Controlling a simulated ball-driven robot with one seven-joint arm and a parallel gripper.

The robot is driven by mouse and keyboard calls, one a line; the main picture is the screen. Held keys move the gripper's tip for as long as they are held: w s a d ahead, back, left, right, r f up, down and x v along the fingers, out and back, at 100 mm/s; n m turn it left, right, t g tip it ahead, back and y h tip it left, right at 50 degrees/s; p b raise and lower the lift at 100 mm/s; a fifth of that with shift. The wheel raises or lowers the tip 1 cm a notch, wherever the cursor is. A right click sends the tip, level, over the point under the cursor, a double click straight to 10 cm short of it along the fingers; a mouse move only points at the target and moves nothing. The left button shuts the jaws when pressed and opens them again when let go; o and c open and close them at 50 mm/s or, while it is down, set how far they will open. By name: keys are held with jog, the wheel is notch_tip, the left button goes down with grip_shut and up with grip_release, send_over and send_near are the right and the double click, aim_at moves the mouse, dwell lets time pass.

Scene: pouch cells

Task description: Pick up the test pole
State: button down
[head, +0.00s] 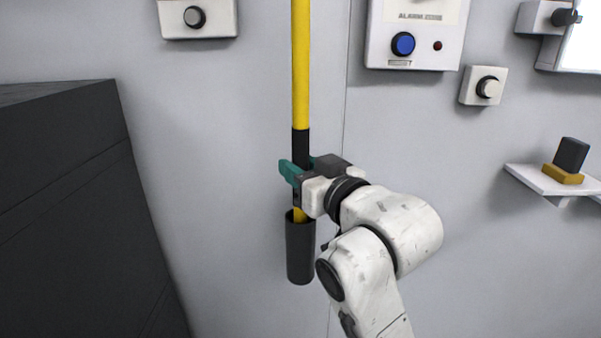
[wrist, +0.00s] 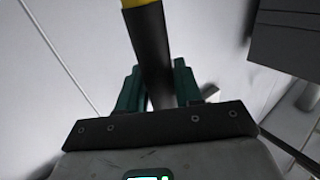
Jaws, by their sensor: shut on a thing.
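The test pole (head: 301,65) is long and yellow with a black grip section, and stands upright against the grey wall in the head view. Its lower end sits in a black tube holder (head: 300,252) on the wall. My gripper (head: 296,170) has teal fingers and is shut on the pole at the black grip, above the holder. In the wrist view the pole's black grip (wrist: 150,50) passes between the teal fingers (wrist: 158,88), with a bit of yellow above. The pole's bottom end is hidden inside the holder.
A dark cabinet (head: 70,200) stands on the left. To the right are an alarm panel (head: 415,35) with a blue button, a small box with a knob (head: 483,86), and a white shelf (head: 540,182) holding a black and yellow item. Another knob box (head: 198,18) is at upper left.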

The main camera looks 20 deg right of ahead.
aim_at(306, 53)
jog(key=shift+r, duration=0.15)
notch_tip(306, 53, up, 18)
jog(key=shift+f+b, duration=0.15)
jog(key=shift+b, duration=0.5)
dwell(0.9)
